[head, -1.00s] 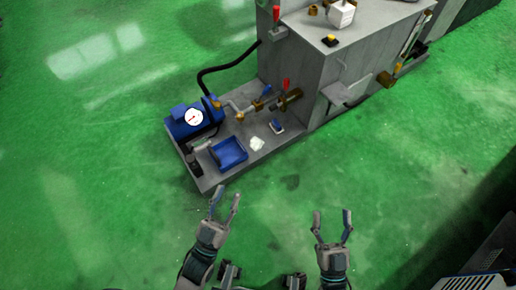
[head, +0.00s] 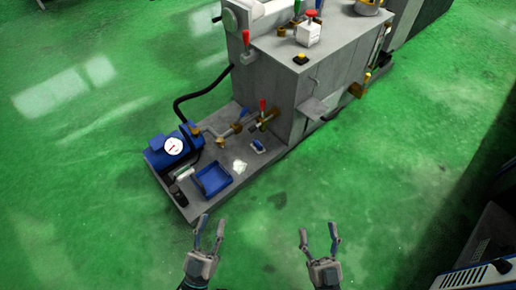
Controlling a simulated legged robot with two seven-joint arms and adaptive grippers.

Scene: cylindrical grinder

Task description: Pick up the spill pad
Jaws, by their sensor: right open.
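A small white crumpled piece (head: 239,166), which looks like the spill pad, lies on the grey base ledge (head: 190,211) of the machine. It sits between the blue tray (head: 212,180) and a small blue-and-white item (head: 258,146). My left gripper (head: 211,219) is open and empty, in front of the ledge's near corner and apart from the pad. My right gripper (head: 319,230) is open and empty over the green floor, to the right of the ledge.
A blue pump with a round gauge (head: 173,146) stands at the ledge's left end, near a small dark object (head: 178,197). Brass valves with a red handle (head: 263,105) stick out behind the pad. The grey machine body (head: 310,75) rises to the right. Green floor is clear in front.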

